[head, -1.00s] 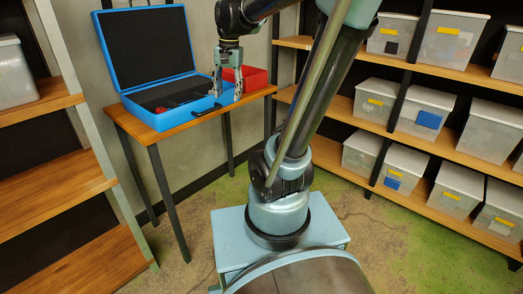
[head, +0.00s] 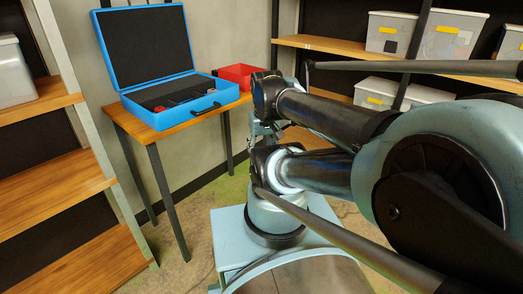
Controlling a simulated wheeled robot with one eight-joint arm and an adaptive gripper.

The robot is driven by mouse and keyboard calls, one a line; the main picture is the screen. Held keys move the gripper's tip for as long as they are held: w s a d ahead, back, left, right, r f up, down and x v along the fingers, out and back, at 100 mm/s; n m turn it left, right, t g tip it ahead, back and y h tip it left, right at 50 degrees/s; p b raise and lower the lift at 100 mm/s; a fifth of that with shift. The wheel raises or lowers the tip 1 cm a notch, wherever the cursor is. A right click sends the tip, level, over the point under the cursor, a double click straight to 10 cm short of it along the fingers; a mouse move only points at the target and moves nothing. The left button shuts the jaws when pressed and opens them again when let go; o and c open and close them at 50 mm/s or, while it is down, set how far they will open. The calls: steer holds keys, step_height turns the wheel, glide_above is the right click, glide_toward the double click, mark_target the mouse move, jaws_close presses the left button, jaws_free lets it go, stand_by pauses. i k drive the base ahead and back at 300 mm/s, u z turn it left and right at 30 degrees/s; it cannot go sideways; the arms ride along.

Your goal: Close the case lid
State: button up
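The blue case (head: 168,121) stands on a small wooden table at the left. Its lid (head: 147,47) is open and stands up at the back, leaning slightly back, with its dark foam lining facing forward. The base has dark foam with compartments. A small red item (head: 160,109) and a small pale item (head: 211,91) show inside it. The black handle (head: 206,108) is on the front side. My gripper (head: 262,130) is to the right of the table, apart from the case, and mostly hidden by my folded arm. Its fingers cannot be made out clearly.
The wooden table (head: 124,120) has little free top around the case. Shelves stand at left (head: 50,180) and at right with clear boxes (head: 390,33). The floor before the table is clear.

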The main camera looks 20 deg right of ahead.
mark_target(143, 45)
steer(key=z, duration=1.6)
steer(key=k, duration=0.5)
steer(key=u, duration=1.7)
steer(key=i, duration=0.5)
steer(key=z, duration=0.1)
